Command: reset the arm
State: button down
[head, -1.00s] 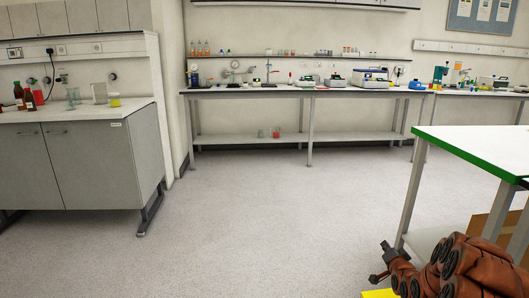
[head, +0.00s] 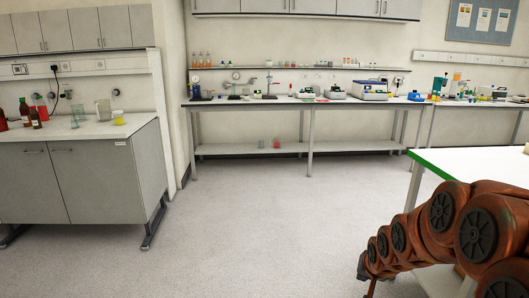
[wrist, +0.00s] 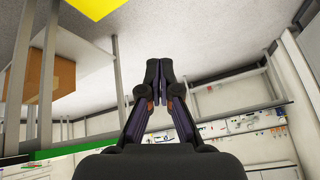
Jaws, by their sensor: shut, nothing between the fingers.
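My gripper (wrist: 159,82) shows in the middle of the wrist view, its two dark fingers together at the tips with nothing between them. The wrist view is upside down, with the floor at the top. In the head view my orange-brown arm reaches in from the lower right, in front of the white table with the green edge (head: 437,170). The gripper's tips are not clear there; only a thin dark part shows at the arm's lower left end.
A grey cabinet bench (head: 75,185) with bottles stands at left. A long bench (head: 300,103) with lab devices runs along the back wall. The floor (head: 250,230) between is clear. A cardboard box (wrist: 55,75) and a yellow patch (wrist: 97,5) show in the wrist view.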

jog(key=s+a+r+n+g+p, duration=0.1)
jog(key=s+r, duration=0.4)
jog(key=s, duration=0.7)
jog(key=s+a+r+n+g+p, duration=0.2)
jog(key=s+a+r+g+p, duration=0.2)
jog(key=s, duration=0.9)
jog(key=s+a+r+n+g+p, duration=0.1)
jog(key=s+a+r+g+p, duration=0.2)
jog(key=s, duration=0.9)
notch_tip(320, 180, up, 5)
jog(key=p, duration=0.3)
jog(key=shift+s+a+r+n+y, duration=0.2)
jog(key=shift+a+n+y, duration=0.1)
jog(key=shift+a, duration=0.1)
